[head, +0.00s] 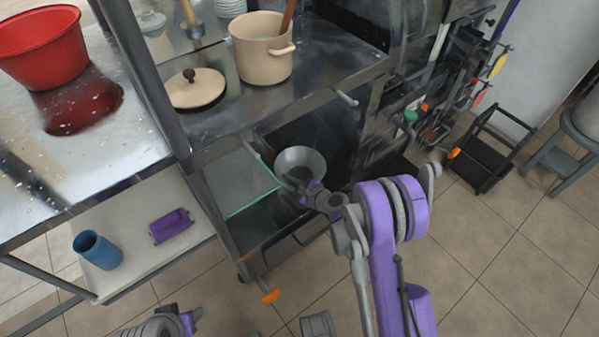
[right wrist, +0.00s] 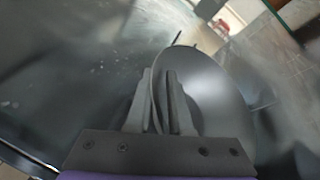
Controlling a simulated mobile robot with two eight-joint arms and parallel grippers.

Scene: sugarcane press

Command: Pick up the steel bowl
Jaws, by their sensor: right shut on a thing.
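The steel bowl (head: 300,162) is grey and round, and shows in the head view at the front of the press, over the dark lower opening. My right gripper (head: 309,187) is at the bowl's near side. In the right wrist view the two fingers (right wrist: 161,92) are shut on the rim of the bowl (right wrist: 215,85), with the wall between them. The bowl looks tilted. Whether its underside touches a surface is hidden. Part of my left arm shows at the bottom left of the head view, but its gripper does not show clearly.
A cream pot (head: 262,55) and a lid (head: 195,89) stand on the steel counter above. A red basin (head: 42,45) is on the left table. A blue cup (head: 97,250) and a purple object (head: 171,226) lie on the lower shelf. A black rack (head: 490,150) stands at the right. Tiled floor is clear at lower right.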

